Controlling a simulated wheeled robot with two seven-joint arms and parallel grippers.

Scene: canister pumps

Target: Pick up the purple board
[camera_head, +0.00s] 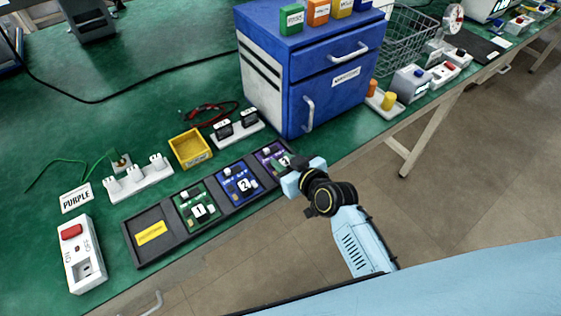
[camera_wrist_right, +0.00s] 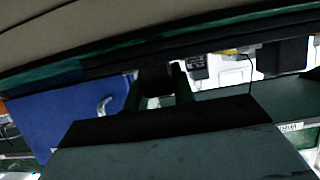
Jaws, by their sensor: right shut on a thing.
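The purple board (camera_head: 269,154) is in the far right compartment of the dark tray (camera_head: 140,250) in the head view. Its right part is hidden behind my right gripper (camera_head: 286,166). My right gripper is shut on the board at the tray's right end. In the right wrist view the gripper (camera_wrist_right: 162,88) is dark, and the board's face cannot be made out. I cannot tell whether the board is lifted off the tray floor. My left gripper is not in view.
Green board 1 (camera_head: 196,207) and blue board 2 (camera_head: 239,184) sit in the tray. A blue cabinet (camera_head: 335,92) stands behind it. A yellow bin (camera_head: 190,148), a PURPLE sign (camera_head: 76,198) and a white switch box (camera_head: 82,255) are on the green bench. Open floor lies right.

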